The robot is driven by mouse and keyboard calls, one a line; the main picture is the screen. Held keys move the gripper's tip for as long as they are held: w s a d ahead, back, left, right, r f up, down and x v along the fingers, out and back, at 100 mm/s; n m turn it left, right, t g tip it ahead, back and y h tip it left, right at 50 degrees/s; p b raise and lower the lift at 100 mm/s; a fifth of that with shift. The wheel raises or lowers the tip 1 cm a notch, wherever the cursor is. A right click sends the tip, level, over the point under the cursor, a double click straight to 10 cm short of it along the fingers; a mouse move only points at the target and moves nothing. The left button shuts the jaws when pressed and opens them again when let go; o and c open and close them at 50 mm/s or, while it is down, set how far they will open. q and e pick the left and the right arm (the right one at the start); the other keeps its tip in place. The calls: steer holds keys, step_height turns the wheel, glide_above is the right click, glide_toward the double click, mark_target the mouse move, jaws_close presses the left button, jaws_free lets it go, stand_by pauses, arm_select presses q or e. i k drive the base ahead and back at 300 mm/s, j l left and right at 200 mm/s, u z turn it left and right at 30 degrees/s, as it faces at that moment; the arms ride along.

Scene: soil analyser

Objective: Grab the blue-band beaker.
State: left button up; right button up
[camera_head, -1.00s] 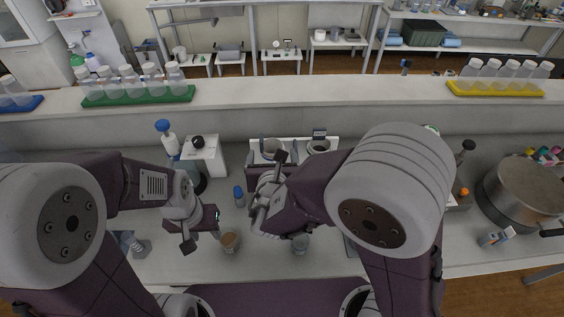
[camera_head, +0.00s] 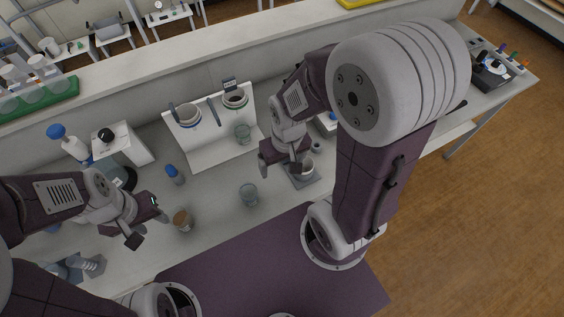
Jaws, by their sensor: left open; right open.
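No blue band can be made out for certain on any vessel. A clear beaker (camera_head: 249,194) stands on the bench between my grippers. Another clear beaker (camera_head: 243,134) is at the white stand. A beaker with brown contents (camera_head: 183,221) stands just right of my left gripper (camera_head: 145,221), which is open and empty, apart from it. My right gripper (camera_head: 281,168) is open, right of the clear beakers and beside a pale cup (camera_head: 306,166) on a small grey device. I cannot tell whether they touch.
A green rack (camera_head: 40,98) is on the raised ledge. Bench between the grippers is mostly clear.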

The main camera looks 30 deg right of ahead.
mark_target(249, 193)
steer(key=k+l+u, duration=0.1)
steer(key=u, duration=0.25)
steer(key=k+u, duration=0.5)
steer(key=u, duration=0.2)
